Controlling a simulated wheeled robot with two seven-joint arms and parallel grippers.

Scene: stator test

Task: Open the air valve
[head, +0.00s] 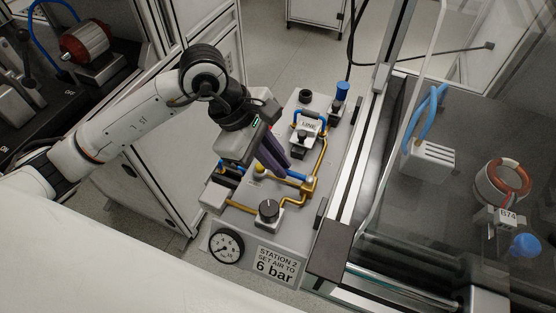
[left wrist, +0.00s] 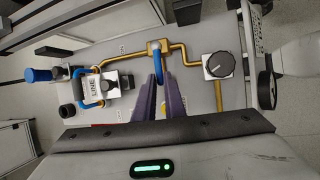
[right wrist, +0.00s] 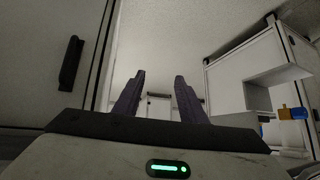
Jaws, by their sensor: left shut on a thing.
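The air valve is a brass block (head: 309,187) on the grey panel's pipework, with a blue lever (head: 293,174). The lever sticks out left from the block, across the pipe run. My left gripper (head: 281,165) reaches down from above with its dark purple fingers shut on the lever. The left wrist view shows the lever (left wrist: 158,62) between the fingertips and the brass block (left wrist: 160,46) just beyond. The fingers hide part of the lever. My right gripper (right wrist: 160,78) is open and empty in the right wrist view, away from the panel.
A blue-capped fitting (head: 342,92) stands at the back. A clear enclosure with a metal frame (head: 371,140) borders the right.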

